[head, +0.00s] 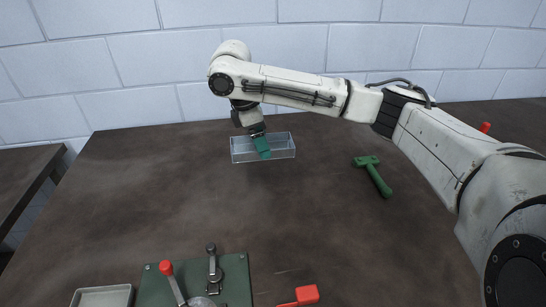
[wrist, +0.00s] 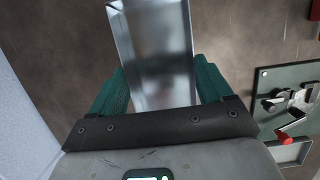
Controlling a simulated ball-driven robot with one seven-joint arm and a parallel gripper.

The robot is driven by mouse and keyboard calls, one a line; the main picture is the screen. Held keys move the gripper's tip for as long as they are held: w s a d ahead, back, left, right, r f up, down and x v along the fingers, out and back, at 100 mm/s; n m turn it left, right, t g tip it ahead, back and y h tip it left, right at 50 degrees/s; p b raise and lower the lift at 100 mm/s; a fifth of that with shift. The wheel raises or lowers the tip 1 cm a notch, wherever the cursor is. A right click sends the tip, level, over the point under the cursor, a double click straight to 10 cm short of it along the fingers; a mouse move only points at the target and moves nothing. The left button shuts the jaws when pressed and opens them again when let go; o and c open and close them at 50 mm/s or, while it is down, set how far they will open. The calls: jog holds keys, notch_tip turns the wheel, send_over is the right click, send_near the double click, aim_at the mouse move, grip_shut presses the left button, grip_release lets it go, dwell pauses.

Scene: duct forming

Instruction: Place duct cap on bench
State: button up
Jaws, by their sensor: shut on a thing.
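The duct cap (head: 283,147) is a shiny grey, long and shallow metal piece at the far middle of the dark bench (head: 190,205). In the wrist view the cap (wrist: 152,40) runs lengthwise between the two green fingers. My gripper (head: 262,147) points down at the cap and is shut on it; the wrist view shows the fingers (wrist: 160,82) on either side of it. The cap looks level and at or just above the bench top; I cannot tell whether it touches. The near end of the cap is hidden behind the gripper body in the wrist view.
A green hammer-shaped tool (head: 374,175) lies to the right. A green plate with levers (head: 235,280), a grey tray (head: 102,296) and a red-handled tool (head: 303,295) are at the near edge. A white block wall (head: 150,70) stands behind. The bench's left middle is clear.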

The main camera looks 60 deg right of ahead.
jog(key=w+a+f+b, duration=0.1)
jog(key=w+a+f, duration=0.1)
jog(key=w+f, duration=0.1)
jog(key=w+a+f+b, duration=0.1)
jog(key=w+a+f, duration=0.1)
jog(key=w+f, duration=0.1)
jog(key=w+a+f+b, duration=0.1)
jog(key=w+a+f, duration=0.1)
jog(key=w, duration=0.3)
jog(key=shift+w+a+f+b, duration=0.3)
jog(key=shift+w+f+b, duration=0.1)
jog(key=shift+f, duration=0.25)
jog(key=shift+w+a+f+b, duration=0.15)
jog(key=shift+w+f+b, duration=0.15)
jog(key=shift+f, duration=0.2)
jog(key=shift+a+x, duration=0.2)
jog(key=shift+x, duration=1.05)
jog(key=shift+w+f, duration=0.2)
jog(key=shift+f, duration=0.05)
jog(key=o, duration=1)
jog(key=shift+r, duration=0.1)
jog(key=p+v, duration=0.2)
jog(key=v, duration=1)
jog(key=shift+p, duration=0.4)
